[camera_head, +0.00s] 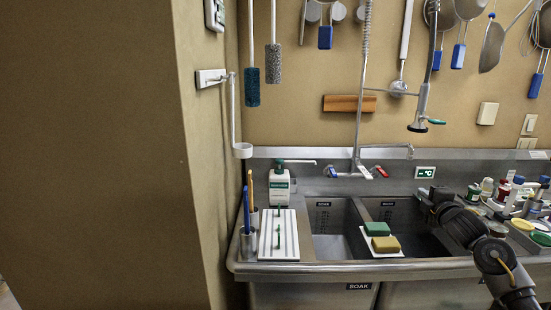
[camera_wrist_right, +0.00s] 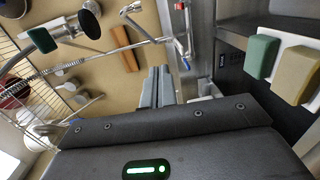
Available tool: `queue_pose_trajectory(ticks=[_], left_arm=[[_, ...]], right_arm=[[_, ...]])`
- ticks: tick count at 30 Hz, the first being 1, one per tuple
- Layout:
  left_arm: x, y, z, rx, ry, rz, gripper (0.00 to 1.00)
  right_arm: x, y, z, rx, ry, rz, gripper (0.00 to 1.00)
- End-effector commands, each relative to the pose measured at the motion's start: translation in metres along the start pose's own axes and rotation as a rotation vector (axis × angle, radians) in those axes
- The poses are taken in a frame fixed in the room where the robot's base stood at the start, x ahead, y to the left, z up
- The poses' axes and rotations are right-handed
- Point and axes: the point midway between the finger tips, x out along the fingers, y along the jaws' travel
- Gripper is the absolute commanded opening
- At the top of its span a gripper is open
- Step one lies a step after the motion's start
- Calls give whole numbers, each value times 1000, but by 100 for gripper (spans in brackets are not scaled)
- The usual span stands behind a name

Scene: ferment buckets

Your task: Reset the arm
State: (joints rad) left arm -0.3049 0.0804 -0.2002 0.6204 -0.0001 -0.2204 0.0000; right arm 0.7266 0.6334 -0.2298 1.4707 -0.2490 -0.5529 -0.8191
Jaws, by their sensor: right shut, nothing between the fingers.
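My right arm (camera_head: 465,228) comes in from the lower right in the head view and reaches over the right sink basin. Its gripper (camera_head: 422,194) is at the basin's back right, level with the rim area. In the right wrist view the two grey fingers (camera_wrist_right: 157,87) lie side by side, shut with nothing between them. The gripper is to the right of the green sponge (camera_head: 377,229) and the yellow sponge (camera_head: 385,244), apart from both. My left gripper is not in view.
A white board (camera_head: 292,236) and a soap bottle (camera_head: 279,187) stand left of the basins. A tap (camera_head: 386,150) and a hanging spray nozzle (camera_head: 418,122) are behind. Several bottles and jars (camera_head: 488,187) crowd the counter at right. Utensils hang on the wall.

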Motion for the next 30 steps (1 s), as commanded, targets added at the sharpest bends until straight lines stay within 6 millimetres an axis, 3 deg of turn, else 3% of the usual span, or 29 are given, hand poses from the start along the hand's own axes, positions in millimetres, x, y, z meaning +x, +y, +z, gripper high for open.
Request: queue_pose_trajectory(ticks=[8, 11, 14, 18, 22, 24, 27, 30], left_arm=[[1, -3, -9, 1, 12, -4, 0], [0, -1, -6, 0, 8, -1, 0], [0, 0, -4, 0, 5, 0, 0], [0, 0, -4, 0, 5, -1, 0], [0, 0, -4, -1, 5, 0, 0], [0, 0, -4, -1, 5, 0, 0], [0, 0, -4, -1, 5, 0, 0], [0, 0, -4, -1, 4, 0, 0]], right_arm=[[-25, -80, -42, 126, -1, -123, 0], [-43, -119, -63, 196, -9, -189, 0], [-74, -169, -86, 292, -32, -280, 0], [-146, -247, -122, 483, -103, -444, 0], [-229, -307, -149, 675, -211, -604, 0], [-275, -330, -160, 771, -281, -684, 0], [-329, -350, -170, 876, -371, -773, 0], [-370, -361, -176, 953, -447, -838, 0]])
